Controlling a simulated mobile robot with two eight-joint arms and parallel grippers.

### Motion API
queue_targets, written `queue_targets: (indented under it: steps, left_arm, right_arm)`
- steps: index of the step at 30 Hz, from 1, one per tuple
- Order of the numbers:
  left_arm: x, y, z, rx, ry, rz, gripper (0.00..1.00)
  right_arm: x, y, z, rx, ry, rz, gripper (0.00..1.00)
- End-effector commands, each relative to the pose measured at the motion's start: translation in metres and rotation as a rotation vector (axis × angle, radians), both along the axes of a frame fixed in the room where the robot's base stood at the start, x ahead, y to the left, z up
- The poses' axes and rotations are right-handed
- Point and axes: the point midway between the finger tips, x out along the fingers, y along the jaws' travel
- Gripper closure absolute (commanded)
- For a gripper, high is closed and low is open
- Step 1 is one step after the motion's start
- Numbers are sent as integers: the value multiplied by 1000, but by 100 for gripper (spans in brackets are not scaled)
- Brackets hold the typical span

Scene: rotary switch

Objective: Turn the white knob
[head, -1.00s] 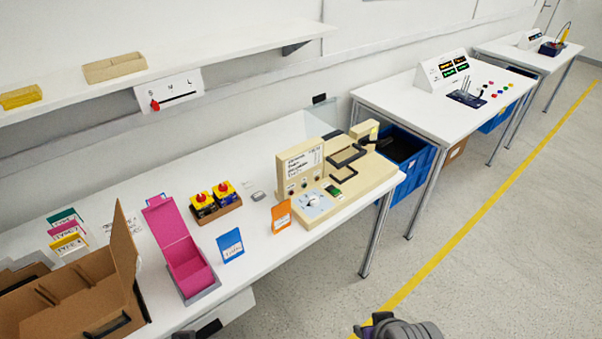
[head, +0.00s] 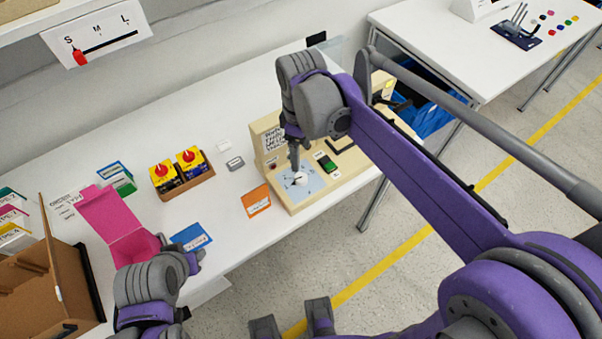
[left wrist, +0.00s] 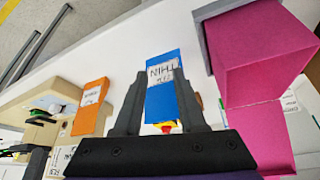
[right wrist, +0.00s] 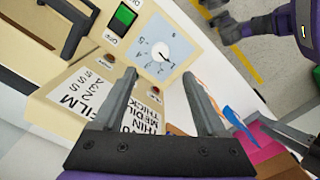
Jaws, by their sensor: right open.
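The white knob (head: 300,178) sits on a pale blue dial plate of the beige machine (head: 309,200) on the table. It also shows in the right wrist view (right wrist: 161,55), beyond my fingers, with scale marks around it. My right gripper (head: 294,164) is over the dial, pointing down, beside the knob in the head view. In the right wrist view its fingers (right wrist: 159,72) are apart with nothing between them; contact with the knob is not visible. My left gripper (left wrist: 155,74) has its fingers apart, with a blue card stand (left wrist: 160,98) in view between them.
An orange card stand (head: 256,201) stands left of the machine. A pink box (head: 108,215), a cardboard box (head: 60,265) and a tray with two yellow-and-red switches (head: 181,176) are farther left. A green button (right wrist: 125,15) is near the dial.

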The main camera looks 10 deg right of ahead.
Motion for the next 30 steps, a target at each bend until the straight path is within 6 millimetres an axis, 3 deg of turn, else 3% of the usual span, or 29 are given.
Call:
queue_targets:
  steps: [15, 21, 30]
  left_arm:
    - [-2, 0, -9, 0, 4, 0, 60]
    - [-3, 0, -10, 0, 5, 0, 60]
    - [-3, 0, -10, 0, 5, 0, 60]
  right_arm:
    - [0, 0, -87, 0, 0, -1, 26]
    - [0, 0, -102, 0, 0, -1, 26]
    - [-1, 0, -104, 0, 0, -1, 26]
